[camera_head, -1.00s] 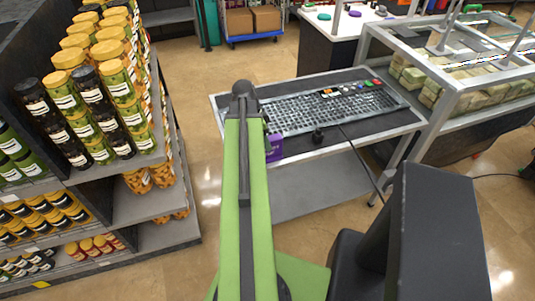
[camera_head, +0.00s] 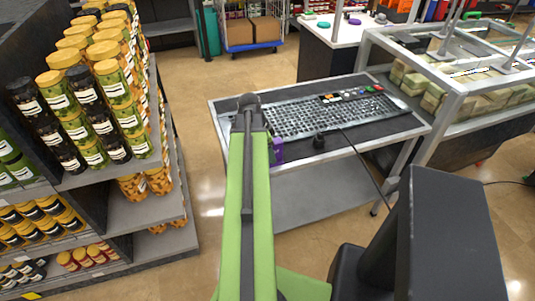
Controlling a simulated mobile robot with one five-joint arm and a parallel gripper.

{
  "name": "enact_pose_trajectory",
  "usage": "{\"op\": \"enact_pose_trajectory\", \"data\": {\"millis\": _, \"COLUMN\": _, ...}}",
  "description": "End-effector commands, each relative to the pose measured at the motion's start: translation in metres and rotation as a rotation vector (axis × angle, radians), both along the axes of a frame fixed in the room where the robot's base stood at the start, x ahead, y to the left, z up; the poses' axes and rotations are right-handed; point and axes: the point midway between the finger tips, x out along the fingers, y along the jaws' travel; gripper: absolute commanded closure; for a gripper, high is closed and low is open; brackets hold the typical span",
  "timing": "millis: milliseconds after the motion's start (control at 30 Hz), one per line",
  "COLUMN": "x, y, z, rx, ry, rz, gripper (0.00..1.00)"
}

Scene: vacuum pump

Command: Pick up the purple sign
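The purple sign (camera_head: 278,150) is a small piece at the front edge of the cart with the keyboard, just right of my green arm. Only part of it shows; my arm covers or borders its left side. The far end of my arm stands over the cart's front left part. Dark parts of my gripper (camera_head: 270,131) show beside the arm end, close to the sign. Its fingers are hidden, so I cannot tell whether they are open or touch the sign.
The grey cart (camera_head: 330,160) carries a large keyboard (camera_head: 325,112) and a small black knob-like object (camera_head: 319,141) with a cable. Shelves of jars (camera_head: 95,90) stand close on the left. A metal frame table (camera_head: 455,95) stands at the right. Floor between shelf and cart is clear.

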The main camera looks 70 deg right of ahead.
Motion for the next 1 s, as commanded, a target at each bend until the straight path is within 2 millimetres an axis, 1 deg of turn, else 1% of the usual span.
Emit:
{"op": "enact_pose_trajectory", "data": {"millis": 333, "x": 0.0001, "y": 0.0001, "z": -0.0019, "rx": 0.000, "ry": 0.000, "rz": 0.000, "gripper": 0.42}}
{"op": "enact_pose_trajectory", "data": {"millis": 367, "x": 0.0002, "y": 0.0000, "z": -0.0019, "rx": 0.000, "ry": 0.000, "rz": 0.000, "gripper": 0.43}}
{"op": "enact_pose_trajectory", "data": {"millis": 800, "x": 0.0002, "y": 0.0000, "z": -0.0019, "rx": 0.000, "ry": 0.000, "rz": 0.000, "gripper": 1.00}}
{"op": "enact_pose_trajectory", "data": {"millis": 1000, "x": 0.0001, "y": 0.0001, "z": -0.0019, "rx": 0.000, "ry": 0.000, "rz": 0.000, "gripper": 1.00}}
